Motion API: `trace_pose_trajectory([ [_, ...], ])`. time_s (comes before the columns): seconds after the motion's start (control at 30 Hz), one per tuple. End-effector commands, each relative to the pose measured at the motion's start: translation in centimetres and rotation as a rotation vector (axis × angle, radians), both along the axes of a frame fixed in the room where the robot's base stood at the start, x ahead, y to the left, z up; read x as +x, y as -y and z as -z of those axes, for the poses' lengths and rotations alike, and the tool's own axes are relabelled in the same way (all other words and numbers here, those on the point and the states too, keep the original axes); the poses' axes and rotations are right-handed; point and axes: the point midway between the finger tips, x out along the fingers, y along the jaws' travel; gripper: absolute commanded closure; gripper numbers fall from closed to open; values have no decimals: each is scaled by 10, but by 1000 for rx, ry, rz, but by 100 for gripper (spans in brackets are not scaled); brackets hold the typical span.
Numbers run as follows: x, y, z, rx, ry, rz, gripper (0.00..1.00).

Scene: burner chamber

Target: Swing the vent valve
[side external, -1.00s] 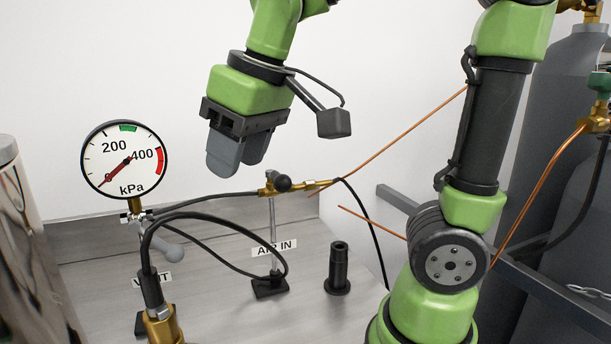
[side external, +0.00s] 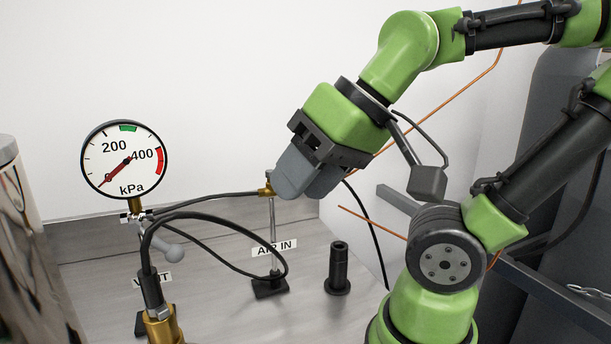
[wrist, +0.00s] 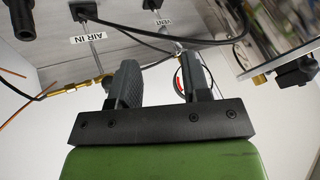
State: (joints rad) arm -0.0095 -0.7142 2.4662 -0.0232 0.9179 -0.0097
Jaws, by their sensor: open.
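The vent valve (side external: 138,217) sits below the pressure gauge at the left in the side external view. Its pale grey lever (side external: 168,243) slopes down to the right above the VENT label (side external: 152,281). My gripper (side external: 298,179) is open and empty, with its grey fingers pointing down-left. In that view it overlaps the brass air-in valve (side external: 266,191) and hides its black knob. It is well to the right of the vent lever and higher. In the wrist view my gripper (wrist: 160,72) has a wide gap, with the VENT label (wrist: 163,22) beyond it.
The gauge (side external: 124,158) has its red needle low on the scale. Black hoses (side external: 215,220) loop across the panel between the valves. A black post (side external: 339,268) stands on the metal plate at right. A shiny cylinder (side external: 30,250) stands at the far left.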

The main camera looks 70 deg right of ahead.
Motion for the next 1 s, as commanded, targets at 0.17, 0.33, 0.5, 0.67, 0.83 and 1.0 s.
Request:
trace_pose_trajectory([
  [0.17, 0, 0, 0, -1, 0, 0, 77],
  [0.33, 2, 0, -1, 0, -4, 1, 100],
  [0.5, 24, 3, -13, 14, -67, 18, 100],
  [0.67, 73, 14, -28, 59, -183, 43, 100],
  [0.83, 129, 35, -27, 132, -300, 62, 100],
  [1.0, 172, 59, -13, 211, -384, 73, 100],
])
